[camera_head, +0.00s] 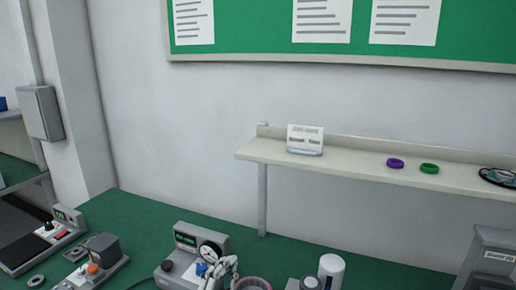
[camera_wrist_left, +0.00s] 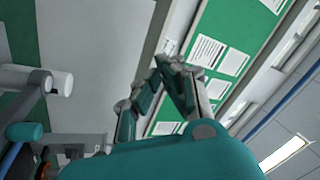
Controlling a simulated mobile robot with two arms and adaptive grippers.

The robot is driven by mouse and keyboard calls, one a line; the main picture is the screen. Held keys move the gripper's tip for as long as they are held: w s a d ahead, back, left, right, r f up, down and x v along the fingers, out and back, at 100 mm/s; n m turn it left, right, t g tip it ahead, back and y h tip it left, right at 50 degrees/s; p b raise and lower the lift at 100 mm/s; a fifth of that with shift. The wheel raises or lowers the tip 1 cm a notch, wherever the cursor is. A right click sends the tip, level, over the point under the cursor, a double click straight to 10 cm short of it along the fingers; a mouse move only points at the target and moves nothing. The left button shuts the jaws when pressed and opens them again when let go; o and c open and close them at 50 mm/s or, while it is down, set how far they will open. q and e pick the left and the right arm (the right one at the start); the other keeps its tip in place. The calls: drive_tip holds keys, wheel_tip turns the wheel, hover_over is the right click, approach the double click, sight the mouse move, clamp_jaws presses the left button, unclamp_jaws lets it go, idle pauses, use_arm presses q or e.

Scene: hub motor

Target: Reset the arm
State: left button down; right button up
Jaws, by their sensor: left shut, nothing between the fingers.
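My left gripper (camera_head: 221,269) shows low in the head view, in front of the device with the round gauge (camera_head: 209,252). It overlaps the device in the picture, and I cannot tell whether they touch. In the left wrist view, the fingers of my left gripper (camera_wrist_left: 168,64) come together at the tips with nothing between them. They point up past the wall and the green notice board (camera_wrist_left: 232,30). Most of the left arm is below the head view's edge. My right gripper is in neither view.
A green-topped bench (camera_head: 138,214) holds a machine with an orange knob (camera_head: 92,268), a white cylinder (camera_head: 331,268) and a grey stand (camera_head: 490,255). A wall shelf (camera_head: 350,164) carries a small sign (camera_head: 305,139), a purple ring (camera_head: 395,163) and a green ring (camera_head: 429,168).

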use_arm(q)
drive_tip(key=s+a+f+n+g+y, duration=0.35)
drive_tip(key=a+f+n, duration=0.2)
drive_tip(key=f, duration=0.25)
drive_tip(key=s+a+f+n+g+y, duration=0.3)
drive_tip(key=a+f+n+y, duration=0.1)
drive_tip(key=a+f, duration=0.25)
drive_tip(key=s+a+f+n+g, duration=0.1)
drive_tip(key=s+f+g, duration=0.45)
drive_tip(key=s, duration=0.35)
drive_tip(key=s+a+f+n+g, duration=0.1)
drive_tip(key=s+f+n+g, duration=0.1)
drive_tip(key=s+f+g, duration=0.5)
drive_tip(key=s+f+t, duration=0.1)
drive_tip(key=s+f, duration=0.2)
drive_tip(key=f, duration=1.1)
drive_tip(key=s+f, duration=0.2)
drive_tip(key=f, duration=1.2)
drive_tip(key=s+a+f+g, duration=0.1)
drive_tip(key=s+a+f, duration=0.2)
drive_tip(key=s+f, duration=1)
drive_tip(key=s, duration=0.3)
drive_tip(key=shift+a+f, duration=0.15)
drive_tip(key=shift+f, duration=0.05)
